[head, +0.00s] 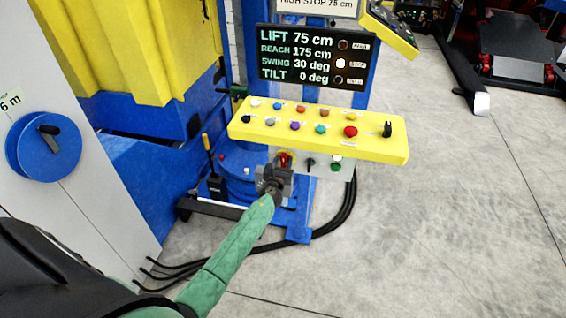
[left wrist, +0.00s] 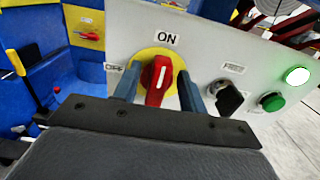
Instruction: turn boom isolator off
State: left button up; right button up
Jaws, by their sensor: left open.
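The boom isolator is a red rotary handle on a yellow round plate, on a light grey panel. In the left wrist view the red handle (left wrist: 158,82) has its white mark pointing up to the ON label (left wrist: 166,39); the OFF label (left wrist: 114,67) is to its left. In the head view the red handle (head: 285,158) shows just above my left gripper (head: 273,178). My left gripper (left wrist: 158,92) is open, with one finger on each side of the handle; I cannot tell whether they touch it. My right gripper is not in view.
Right of the handle are a black key switch (left wrist: 228,98) and a green button (left wrist: 271,102), with a lit green lamp (left wrist: 298,76) above. The yellow button console (head: 320,131) overhangs the panel. Another red handle (left wrist: 90,36) is at left. Black cables (head: 345,205) run below.

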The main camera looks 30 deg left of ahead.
pick_arm(q)
grip_shut()
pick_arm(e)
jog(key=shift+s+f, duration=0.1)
